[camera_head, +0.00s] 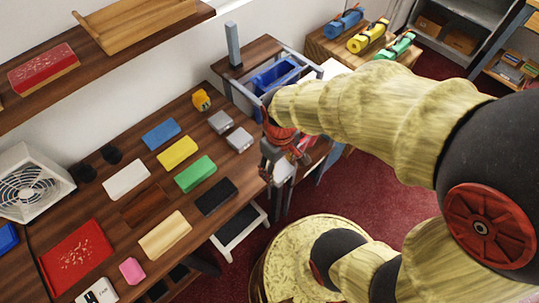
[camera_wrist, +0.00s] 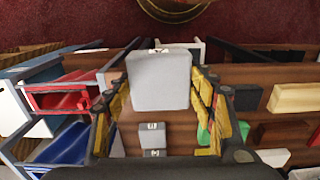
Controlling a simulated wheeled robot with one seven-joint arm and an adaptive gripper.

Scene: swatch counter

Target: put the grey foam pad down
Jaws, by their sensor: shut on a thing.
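The grey foam pad (camera_wrist: 158,82) is a light grey block in the wrist view, upright between the two fingers of my gripper (camera_wrist: 157,95). My gripper is shut on it. In the head view my gripper (camera_head: 282,152) is at the right end of the dark wooden counter (camera_head: 105,200), beside the frame with the blue bin. The pad is hard to make out there. Two smaller grey blocks (camera_head: 221,122) (camera_head: 239,139) lie on the counter left of my gripper; they also show below the pad in the wrist view (camera_wrist: 152,138).
Blue, yellow and green blocks (camera_head: 195,174) and a black block (camera_head: 216,196) lie on the counter near my gripper. A blue bin (camera_head: 275,75) and a red bin (camera_wrist: 62,100) sit in frames. A round golden table (camera_head: 310,232) stands in front.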

